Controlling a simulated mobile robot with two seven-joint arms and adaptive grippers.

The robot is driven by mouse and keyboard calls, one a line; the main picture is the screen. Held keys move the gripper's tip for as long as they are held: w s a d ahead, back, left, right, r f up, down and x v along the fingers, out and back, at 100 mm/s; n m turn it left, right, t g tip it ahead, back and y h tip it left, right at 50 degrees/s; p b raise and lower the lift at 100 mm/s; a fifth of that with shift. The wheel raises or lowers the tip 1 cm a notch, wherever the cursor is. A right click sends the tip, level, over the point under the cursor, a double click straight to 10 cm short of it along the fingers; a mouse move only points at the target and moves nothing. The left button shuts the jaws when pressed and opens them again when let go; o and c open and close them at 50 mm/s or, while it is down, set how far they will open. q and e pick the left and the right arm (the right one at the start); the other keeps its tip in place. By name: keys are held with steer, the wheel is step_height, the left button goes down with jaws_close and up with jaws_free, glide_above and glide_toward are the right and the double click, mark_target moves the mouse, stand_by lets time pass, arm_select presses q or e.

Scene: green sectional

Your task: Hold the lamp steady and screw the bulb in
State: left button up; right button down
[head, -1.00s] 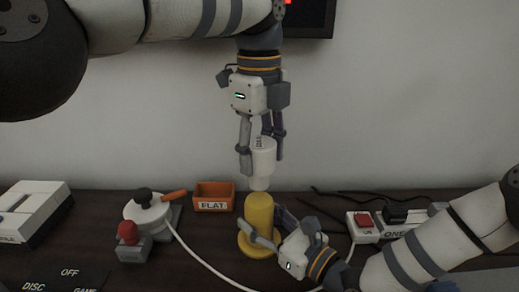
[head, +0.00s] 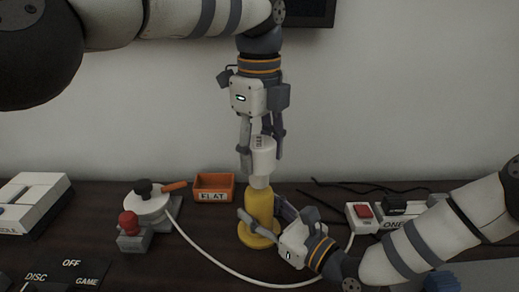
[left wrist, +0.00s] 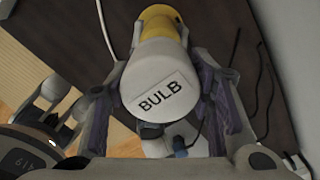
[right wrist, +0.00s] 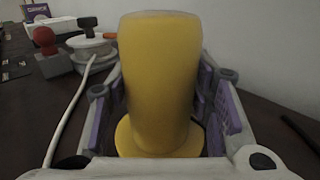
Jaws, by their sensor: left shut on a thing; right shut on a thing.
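The yellow lamp (head: 258,209) stands upright on its round base on the dark table; it fills the middle of the right wrist view (right wrist: 160,85). My right gripper (head: 265,222) is shut on the lamp's body from the right, low down. The white bulb (head: 262,157), marked BULB in the left wrist view (left wrist: 160,82), is upright directly above the lamp. My left gripper (head: 262,150) points down and is shut on the bulb. The bulb's lower end meets or nearly meets the lamp's top; I cannot tell whether it sits inside.
An orange FLAT bin (head: 213,188) stands behind left. A white round device with an orange handle (head: 153,203) and a red-knobbed block (head: 131,232) are left of the lamp. A power strip (head: 364,222) lies right. A white cord (head: 225,268) curves across the front.

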mark_target(259, 142)
arm_select(q)
steer(key=shift+f, duration=0.55)
steer(key=m, duration=0.6)
steer(key=shift+m, duration=0.4)
steer(key=m, duration=0.9)
steer(key=o, duration=1.1)
steer(key=shift+o, duration=0.2)
steer(key=shift+r, duration=2.25)
